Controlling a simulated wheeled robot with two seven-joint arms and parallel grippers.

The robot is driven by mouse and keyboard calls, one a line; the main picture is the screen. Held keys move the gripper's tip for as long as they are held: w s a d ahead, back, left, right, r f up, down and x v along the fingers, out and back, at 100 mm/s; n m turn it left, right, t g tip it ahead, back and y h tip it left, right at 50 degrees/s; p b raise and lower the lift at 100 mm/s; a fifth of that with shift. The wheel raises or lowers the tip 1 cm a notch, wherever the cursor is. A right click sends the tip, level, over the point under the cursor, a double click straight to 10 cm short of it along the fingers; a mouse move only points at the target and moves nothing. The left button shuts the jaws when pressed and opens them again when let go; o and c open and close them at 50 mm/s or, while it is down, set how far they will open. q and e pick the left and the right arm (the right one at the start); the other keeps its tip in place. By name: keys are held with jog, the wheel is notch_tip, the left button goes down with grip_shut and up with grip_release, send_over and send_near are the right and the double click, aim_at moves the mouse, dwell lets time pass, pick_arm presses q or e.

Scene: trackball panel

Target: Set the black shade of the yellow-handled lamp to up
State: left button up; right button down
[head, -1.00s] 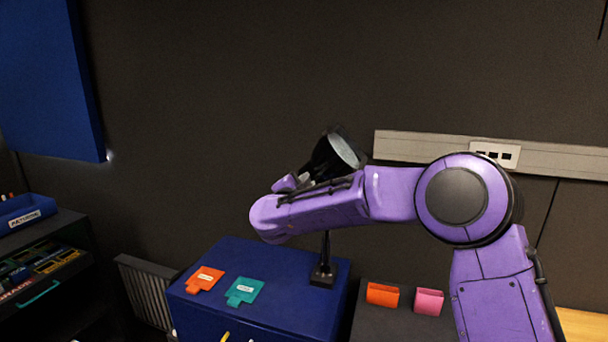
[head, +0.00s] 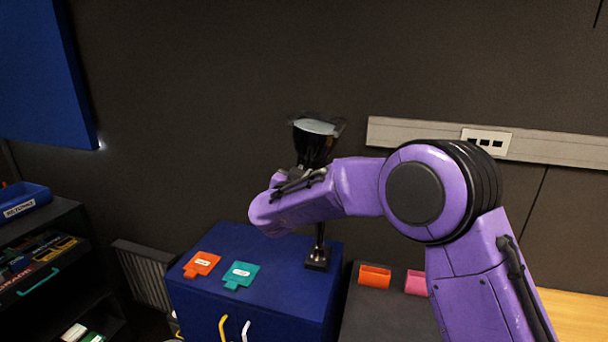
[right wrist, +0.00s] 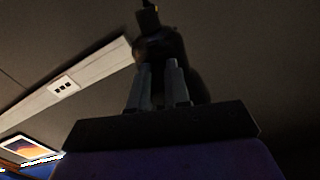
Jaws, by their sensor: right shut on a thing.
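The lamp's black shade (head: 316,146) stands above its thin stem, with its pale round opening facing up. The lamp's square black base (head: 317,259) rests on the blue cabinet (head: 262,262). My right gripper (right wrist: 161,75) is at the shade's lower part, its fingers close together on a dark part of the lamp. In the head view my purple right arm hides most of this contact. My left gripper is not in view.
Orange (head: 202,264) and teal (head: 241,274) tags lie on the cabinet top. Orange (head: 374,277) and pink (head: 416,283) holders stand to the right. A grey rail with a socket plate (head: 486,141) runs along the wall behind. A dark shelf (head: 50,235) stands at left.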

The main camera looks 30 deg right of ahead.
jog(key=shift+s+d+f+n, duration=0.1)
jog(key=shift+d+n, duration=0.05)
jog(key=shift+n, duration=0.55)
dwell(0.5)
jog(key=c, duration=1.1)
grip_release()
jog(key=b+v, duration=0.4)
jog(key=v, duration=0.6)
